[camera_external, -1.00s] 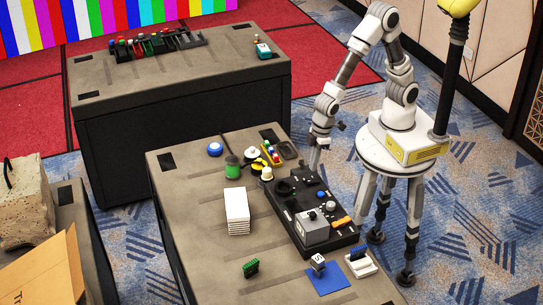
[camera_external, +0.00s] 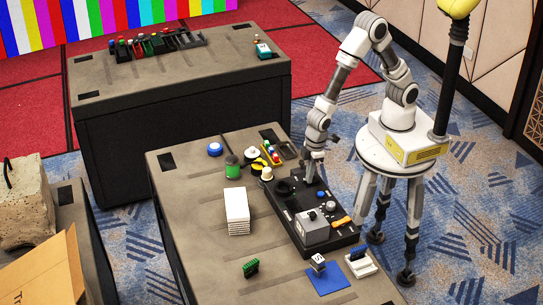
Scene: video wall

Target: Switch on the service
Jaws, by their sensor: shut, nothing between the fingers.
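A black control panel (camera_external: 290,208) lies on the near table's right part. It carries a grey box (camera_external: 312,229), a blue button (camera_external: 321,195), an orange piece (camera_external: 341,222) and dark round parts. Which of these is the service switch, I cannot tell. My gripper (camera_external: 309,180) points down at the panel's far end, fingers shut and empty. It is just above or touching the panel; the gap is too small to tell. It hides part of the panel's far right corner.
On the near table (camera_external: 190,215) stand a white stack (camera_external: 237,212), a green cylinder (camera_external: 232,166), a blue round piece (camera_external: 215,149) and a tray of coloured parts (camera_external: 271,153). A blue mat (camera_external: 327,279) and a white holder (camera_external: 361,263) lie in front. The table's left side is mostly bare.

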